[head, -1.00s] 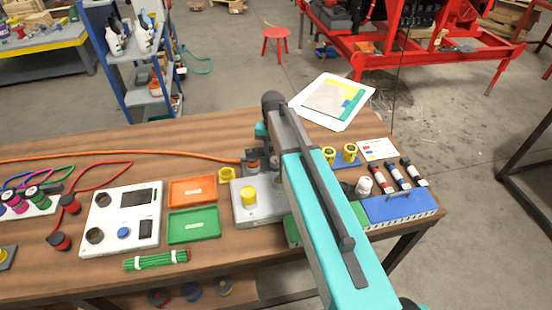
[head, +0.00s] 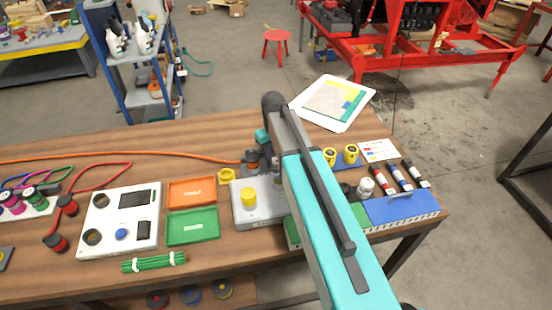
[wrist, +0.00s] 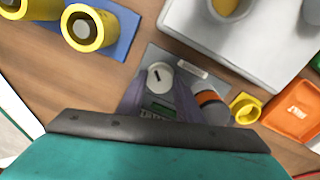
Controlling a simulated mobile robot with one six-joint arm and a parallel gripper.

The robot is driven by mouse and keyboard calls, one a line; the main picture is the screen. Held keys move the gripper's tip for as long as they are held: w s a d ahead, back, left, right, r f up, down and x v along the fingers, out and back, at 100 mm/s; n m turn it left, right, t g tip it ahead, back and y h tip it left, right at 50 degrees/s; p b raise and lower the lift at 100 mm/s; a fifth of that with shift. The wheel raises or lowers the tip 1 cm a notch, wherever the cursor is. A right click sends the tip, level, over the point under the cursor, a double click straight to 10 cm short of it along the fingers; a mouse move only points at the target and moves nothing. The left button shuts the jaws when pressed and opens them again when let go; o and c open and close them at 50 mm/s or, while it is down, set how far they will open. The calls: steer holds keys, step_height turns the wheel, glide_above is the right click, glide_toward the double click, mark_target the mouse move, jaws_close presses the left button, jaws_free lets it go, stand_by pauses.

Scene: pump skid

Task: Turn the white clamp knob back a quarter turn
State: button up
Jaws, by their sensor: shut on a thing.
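The white clamp knob (wrist: 159,76) shows in the wrist view as a round white top with a short dark mark. It sits above a grey plate (wrist: 191,68) on the wooden bench. My gripper (wrist: 158,90) is shut on the knob, with a purple-grey finger on either side of it. The lower part of the knob and the finger contacts are partly hidden.
A grey box with a yellow knob (head: 249,198), an orange tray (head: 192,191) and a green tray (head: 193,228) are left of my arm. Yellow cylinders (head: 351,154) stand to its right.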

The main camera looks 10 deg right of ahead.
mark_target(274, 161)
stand_by(0.4)
steer(key=o, duration=1)
steer(key=shift+o, duration=0.2)
steer(key=shift+r, duration=0.25)
step_height(274, 161, up, 13)
steer(key=b, duration=0.3)
steer(key=shift+a+r, duration=0.2)
